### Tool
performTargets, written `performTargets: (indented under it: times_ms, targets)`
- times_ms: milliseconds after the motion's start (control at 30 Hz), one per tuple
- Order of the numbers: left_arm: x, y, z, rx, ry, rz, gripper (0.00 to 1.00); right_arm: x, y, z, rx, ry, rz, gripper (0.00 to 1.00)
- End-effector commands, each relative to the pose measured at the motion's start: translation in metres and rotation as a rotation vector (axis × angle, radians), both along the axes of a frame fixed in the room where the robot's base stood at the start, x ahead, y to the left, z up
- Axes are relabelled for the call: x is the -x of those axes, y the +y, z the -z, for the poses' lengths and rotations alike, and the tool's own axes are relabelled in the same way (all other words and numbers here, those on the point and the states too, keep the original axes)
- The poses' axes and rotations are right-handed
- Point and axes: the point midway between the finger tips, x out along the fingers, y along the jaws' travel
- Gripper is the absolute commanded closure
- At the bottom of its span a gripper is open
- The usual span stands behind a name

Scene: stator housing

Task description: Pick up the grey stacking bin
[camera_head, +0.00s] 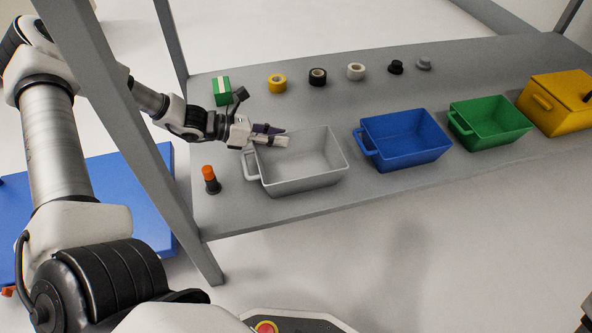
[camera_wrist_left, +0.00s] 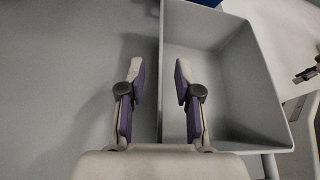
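The grey stacking bin (camera_head: 310,183) sits at the left of the shelf, empty and upright, with a handle on its left side. It also shows in the left wrist view (camera_wrist_left: 240,90). My left gripper (camera_head: 284,136) is at the bin's far rim, towards its left corner. In the left wrist view the gripper (camera_wrist_left: 158,75) is open and empty. Its two fingers lie on either side of one bin wall, one over the inside and one outside. I cannot tell if they touch it. My right gripper is not in view.
Blue (camera_head: 405,140), green (camera_head: 490,122) and yellow (camera_head: 557,103) bins stand to the right. An orange-topped black item (camera_head: 210,180) is left of the grey bin. A green box (camera_head: 221,91) and tape rolls (camera_head: 317,77) line the back. A shelf post (camera_head: 130,140) stands at left.

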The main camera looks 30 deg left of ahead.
Motion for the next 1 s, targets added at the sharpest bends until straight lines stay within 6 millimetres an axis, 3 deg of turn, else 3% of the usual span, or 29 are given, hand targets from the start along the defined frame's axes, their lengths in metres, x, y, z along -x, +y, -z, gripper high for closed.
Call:
performTargets:
  times_ms: [167,200,267,667,767,1000]
  targets:
    - [0.000,0.000,-0.002,0.001,-0.001,0.000,0.67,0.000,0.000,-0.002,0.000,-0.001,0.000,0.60]
    - [0.000,0.000,-0.002,0.001,-0.001,0.000,0.81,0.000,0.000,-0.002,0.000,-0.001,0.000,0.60]
    - [0.000,0.000,-0.002,0.001,-0.001,0.000,1.00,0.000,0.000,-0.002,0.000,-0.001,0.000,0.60]
    - [0.000,0.000,-0.004,0.001,-0.001,0.000,1.00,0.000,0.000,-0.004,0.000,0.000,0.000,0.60]
    - [0.000,0.000,-0.017,0.000,-0.001,-0.001,1.00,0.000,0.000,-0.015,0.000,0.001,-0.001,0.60]
    - [0.000,0.000,-0.079,0.003,-0.003,0.000,1.00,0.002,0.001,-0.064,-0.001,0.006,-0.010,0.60]
